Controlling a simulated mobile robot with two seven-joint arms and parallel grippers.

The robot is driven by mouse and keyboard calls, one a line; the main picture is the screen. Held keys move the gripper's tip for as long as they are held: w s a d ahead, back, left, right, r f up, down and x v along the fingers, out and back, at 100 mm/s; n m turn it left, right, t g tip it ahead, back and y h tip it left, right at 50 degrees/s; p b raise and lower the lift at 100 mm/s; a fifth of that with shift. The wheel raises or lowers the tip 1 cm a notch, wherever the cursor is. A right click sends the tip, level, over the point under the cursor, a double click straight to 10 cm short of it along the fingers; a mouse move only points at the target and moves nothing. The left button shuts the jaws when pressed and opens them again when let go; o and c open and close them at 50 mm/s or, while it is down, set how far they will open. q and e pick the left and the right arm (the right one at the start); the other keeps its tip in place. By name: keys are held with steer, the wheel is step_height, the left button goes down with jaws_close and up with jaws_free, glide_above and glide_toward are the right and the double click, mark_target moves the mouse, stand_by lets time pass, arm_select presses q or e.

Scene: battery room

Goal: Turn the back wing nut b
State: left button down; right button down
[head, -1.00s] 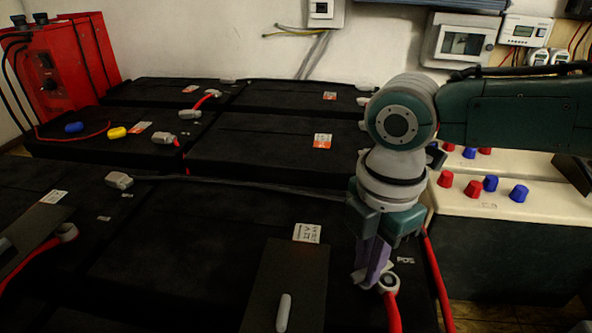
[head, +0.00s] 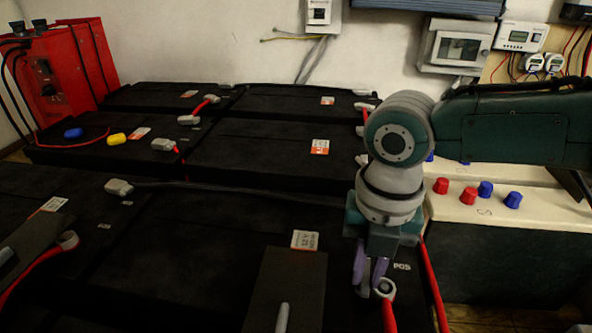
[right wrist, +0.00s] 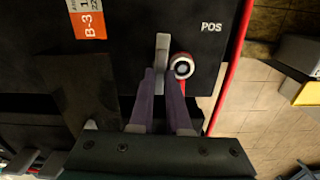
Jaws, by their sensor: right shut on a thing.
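My right gripper (head: 370,276) points down over the near right battery (head: 200,240), at its POS end. Its two purple fingers (right wrist: 162,88) are shut on a slim light grey piece (right wrist: 162,48), which looks like a wing of the back wing nut b. The fingers hide part of it. Just right of it, a round terminal end (right wrist: 182,66) with a red cable sits at the POS mark; this end also shows in the head view (head: 384,287). My left gripper is not in view.
A dark plate with a pale handle (head: 283,317) lies on the battery left of the gripper. Red cable (head: 434,285) runs along the battery's right edge. A cream-topped unit (head: 480,205) with red and blue caps stands at right. More batteries (head: 258,148) stand behind.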

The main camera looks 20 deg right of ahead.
mark_target(366, 278)
steer(key=shift+a+r+n, duration=0.1)
steer(key=shift+n, duration=0.5)
steer(key=c, duration=0.9)
jaws_free()
step_height(366, 278, up, 10)
steer(key=p, duration=0.2)
steer(key=shift+p, duration=0.4)
